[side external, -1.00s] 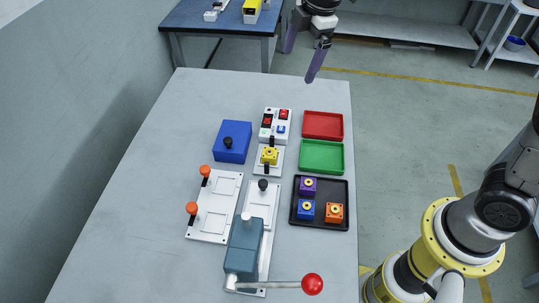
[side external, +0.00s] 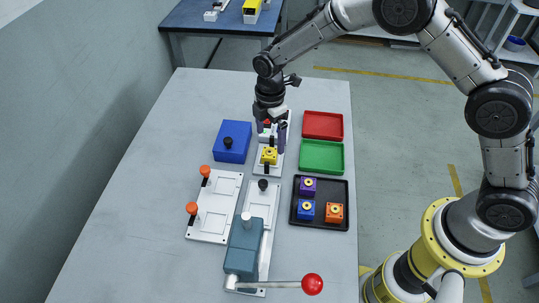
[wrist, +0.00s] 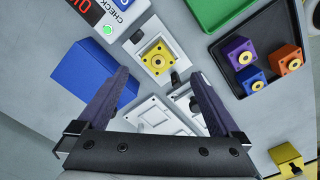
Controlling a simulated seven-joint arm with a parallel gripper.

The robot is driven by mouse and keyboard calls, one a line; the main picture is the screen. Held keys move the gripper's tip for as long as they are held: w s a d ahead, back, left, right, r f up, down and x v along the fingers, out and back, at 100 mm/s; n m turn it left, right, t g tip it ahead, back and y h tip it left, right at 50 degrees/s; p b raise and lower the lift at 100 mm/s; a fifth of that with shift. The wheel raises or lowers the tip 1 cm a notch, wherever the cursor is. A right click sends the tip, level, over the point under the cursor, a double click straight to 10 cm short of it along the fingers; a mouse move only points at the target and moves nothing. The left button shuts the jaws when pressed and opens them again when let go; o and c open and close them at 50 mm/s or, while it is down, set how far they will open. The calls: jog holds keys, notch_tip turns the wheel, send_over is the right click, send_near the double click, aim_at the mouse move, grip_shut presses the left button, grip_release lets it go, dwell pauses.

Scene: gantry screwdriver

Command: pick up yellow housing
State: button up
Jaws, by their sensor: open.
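The yellow housing (side external: 270,156) sits in a small white fixture (side external: 262,172) with a black clamp handle, in the middle of the table. In the wrist view the housing (wrist: 158,58) shows from above, with a round hole at its centre. My gripper (side external: 272,133) points down above the table, close to the housing, just behind it in the side view. In the wrist view my gripper (wrist: 160,82) is open and empty. The housing lies beyond the fingertips, between their lines, and no finger touches it.
A blue box (side external: 232,142) stands left of the fixture. A control box with a lit green light (wrist: 107,29) is behind it. Red (side external: 323,125) and green (side external: 321,156) trays and a black tray (side external: 322,225) with purple, blue and orange housings lie right. A lever press (side external: 243,248) stands in front.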

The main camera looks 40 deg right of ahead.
aim_at(268, 152)
jog(key=shift+w+a+f, duration=0.1)
jog(key=shift+f, duration=1.35)
jog(key=shift+w+a+f, duration=0.1)
jog(key=shift+f, duration=1.35)
jog(key=shift+r, duration=0.15)
grip_shut()
